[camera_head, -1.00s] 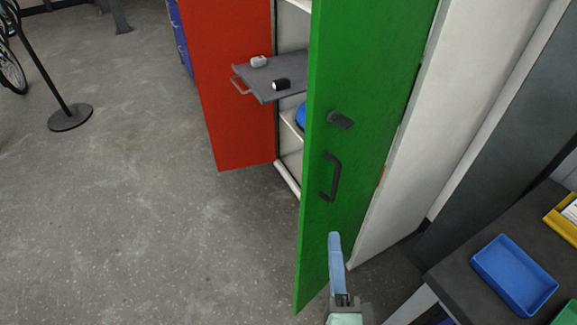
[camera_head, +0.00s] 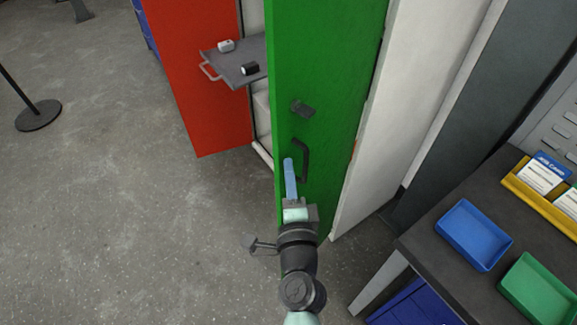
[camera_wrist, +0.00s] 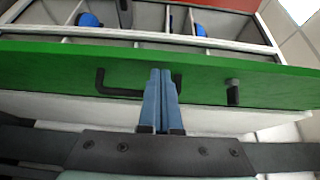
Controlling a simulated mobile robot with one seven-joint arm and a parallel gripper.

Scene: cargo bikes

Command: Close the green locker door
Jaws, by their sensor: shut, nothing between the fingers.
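The green locker door (camera_head: 325,85) stands open, and part of the locker's inside shows to its left in the head view. It has a black handle (camera_head: 304,158) and a black latch knob (camera_head: 303,108). In the wrist view the green door (camera_wrist: 220,72) crosses the picture, with its handle (camera_wrist: 105,85) to the left and the knob (camera_wrist: 233,92) to the right. My gripper (camera_head: 289,162) has its blue fingers shut and empty, in front of the door beside the handle. In the wrist view my fingertips (camera_wrist: 160,75) overlap the door's face; I cannot tell whether they touch it.
A red door (camera_head: 195,75) stands open at the left. A grey pull-out shelf (camera_head: 240,68) holds two small items. A workbench (camera_head: 410,238) with a blue tray (camera_head: 474,235), a green tray (camera_head: 535,290) and a yellow tray (camera_head: 540,200) is at the right.

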